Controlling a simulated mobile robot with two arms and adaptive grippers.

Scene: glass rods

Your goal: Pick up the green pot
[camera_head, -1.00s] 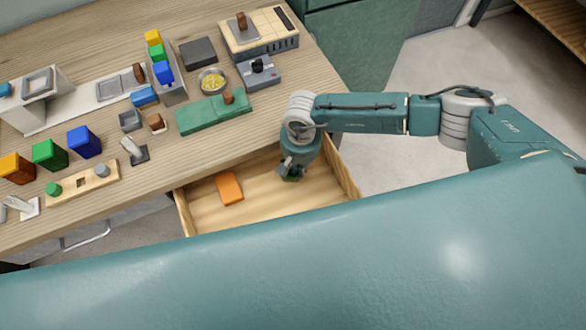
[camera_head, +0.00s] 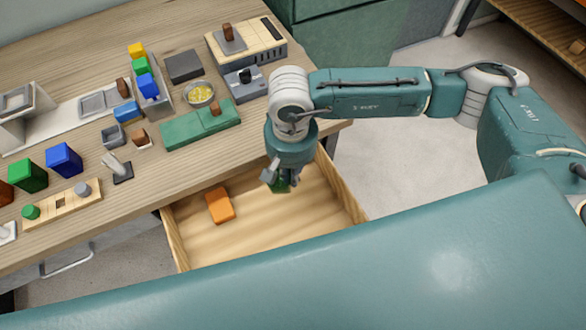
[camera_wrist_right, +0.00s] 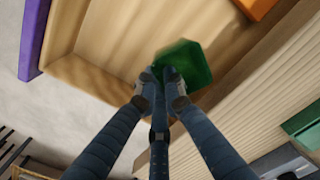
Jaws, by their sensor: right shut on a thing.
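The green pot (camera_wrist_right: 186,62) is dark green and shows between my fingertips in the right wrist view. In the head view the green pot (camera_head: 283,185) is small and partly hidden by the fingers. My right gripper (camera_head: 279,182) is shut on the pot and holds it over the open wooden drawer (camera_head: 300,222). In the right wrist view my right gripper (camera_wrist_right: 162,80) has its fingertips at the pot's near edge. I cannot tell exactly how high the pot is above the drawer floor. My left gripper is not in view.
An orange block (camera_head: 219,205) lies in the drawer, left of the gripper. The wooden table (camera_head: 175,195) above carries colored blocks, a green board (camera_head: 185,132), a bowl (camera_head: 200,94) and devices. The drawer's right wall (camera_head: 342,190) stands close by.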

